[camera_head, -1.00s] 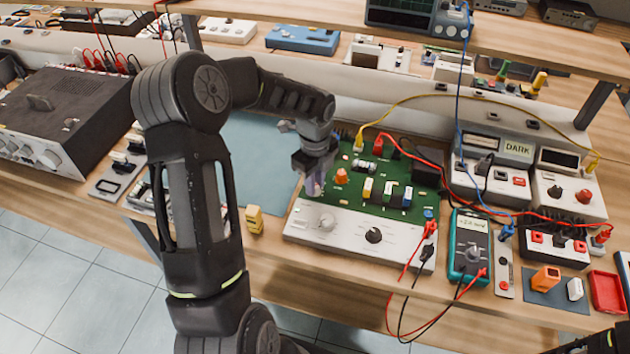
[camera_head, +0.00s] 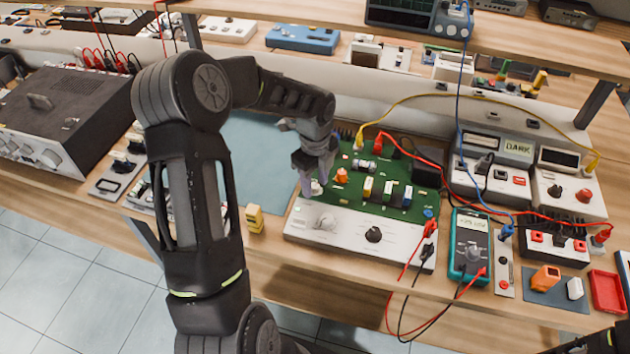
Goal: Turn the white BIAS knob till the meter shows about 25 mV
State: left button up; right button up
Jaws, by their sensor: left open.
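The white BIAS knob (camera_head: 326,222) looks to be the pale round knob at the left of the light front panel, below the green circuit board (camera_head: 385,207). My left gripper (camera_head: 309,183) is open and points down over the board's left edge, behind and above this knob and apart from it. A small white piece (camera_head: 317,188) shows at its fingertips; I cannot tell whether it is a part on the board. The meter (camera_head: 470,245) is teal and lies right of the board.
A black knob (camera_head: 374,235) sits right of the white one on the panel. Red and black leads run around the meter. A yellow block (camera_head: 254,218) stands left of the panel. A blue-grey mat (camera_head: 262,160) behind it is clear.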

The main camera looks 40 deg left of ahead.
aim_at(315, 185)
pick_arm(q)
jog(key=shift+r, duration=0.1)
notch_tip(315, 185, up, 8)
jog(key=shift+f+b, duration=0.2)
jog(key=shift+b, duration=0.45)
